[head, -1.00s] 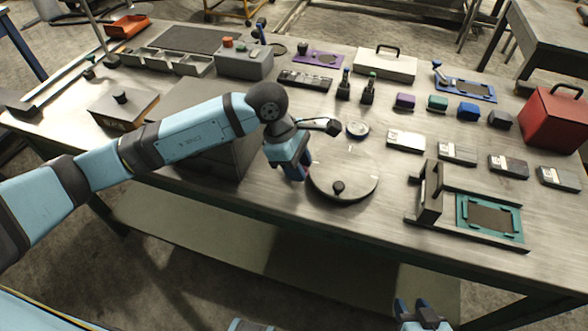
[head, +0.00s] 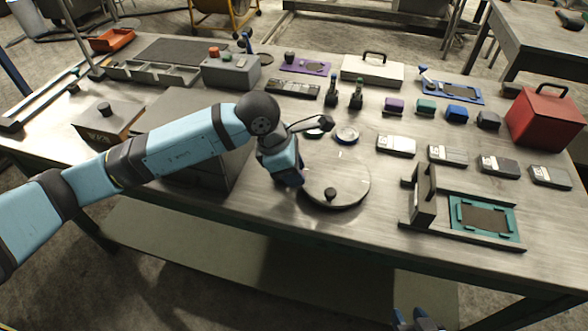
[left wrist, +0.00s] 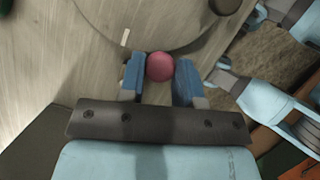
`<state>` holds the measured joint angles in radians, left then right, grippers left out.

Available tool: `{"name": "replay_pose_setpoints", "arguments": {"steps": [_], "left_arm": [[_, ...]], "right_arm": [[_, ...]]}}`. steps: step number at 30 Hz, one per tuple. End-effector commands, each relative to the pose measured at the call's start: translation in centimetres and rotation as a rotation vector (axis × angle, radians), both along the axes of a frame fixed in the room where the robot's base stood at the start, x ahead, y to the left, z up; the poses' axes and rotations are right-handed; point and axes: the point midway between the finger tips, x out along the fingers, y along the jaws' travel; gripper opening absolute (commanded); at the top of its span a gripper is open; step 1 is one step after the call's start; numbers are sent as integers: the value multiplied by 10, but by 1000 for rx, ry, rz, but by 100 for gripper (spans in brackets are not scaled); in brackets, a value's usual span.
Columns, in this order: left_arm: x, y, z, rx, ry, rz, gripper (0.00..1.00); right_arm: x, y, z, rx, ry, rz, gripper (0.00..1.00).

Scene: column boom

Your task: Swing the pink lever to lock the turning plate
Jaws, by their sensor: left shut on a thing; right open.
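The turning plate (head: 345,178) is a flat grey disc on the bench with a black knob (head: 330,194) near its front edge. Its rim (left wrist: 150,50) also shows at the top of the left wrist view. My left gripper (head: 296,184) points down at the plate's left edge. In the left wrist view, its blue fingers (left wrist: 160,78) are shut on the round pink end of the lever (left wrist: 160,66), just outside the rim. The rest of the lever is hidden. My right gripper (head: 418,320) is open and empty at the bottom edge of the head view.
A fixture with a teal frame (head: 485,219) stands right of the plate. A small round dish (head: 346,135) lies behind it. A dark box (head: 225,165) is under my left arm. Several grey blocks lie to the right. Bare bench lies in front of the plate.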

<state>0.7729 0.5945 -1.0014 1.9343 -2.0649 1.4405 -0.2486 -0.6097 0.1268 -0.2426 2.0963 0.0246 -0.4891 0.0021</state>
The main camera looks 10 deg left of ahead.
Motion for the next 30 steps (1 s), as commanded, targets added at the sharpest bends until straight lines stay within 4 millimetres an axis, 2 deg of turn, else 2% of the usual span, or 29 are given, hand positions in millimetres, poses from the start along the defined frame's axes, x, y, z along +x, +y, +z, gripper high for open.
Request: {"name": "replay_pose_setpoints", "arguments": {"steps": [3,4,6,7,15,19,23,30], "left_arm": [[1,0,1,-1,-2,1,7],[1,0,1,-1,-2,1,38],[1,0,1,-1,-2,1,54],[1,0,1,-1,-2,1,57],[0,0,1,-1,-2,-1,57],[0,4,10,0,-2,0,57],[-2,12,32,-1,-5,0,57],[-7,33,83,-1,-6,0,57]], "right_arm": [[0,0,0,1,0,-1,43],[0,0,0,1,0,-1,43],[0,0,0,1,1,0,43],[0,0,0,1,1,0,43],[0,0,0,1,1,0,43],[0,0,0,1,1,0,43],[0,0,1,1,1,-1,43],[0,0,1,2,4,-1,43]]}}
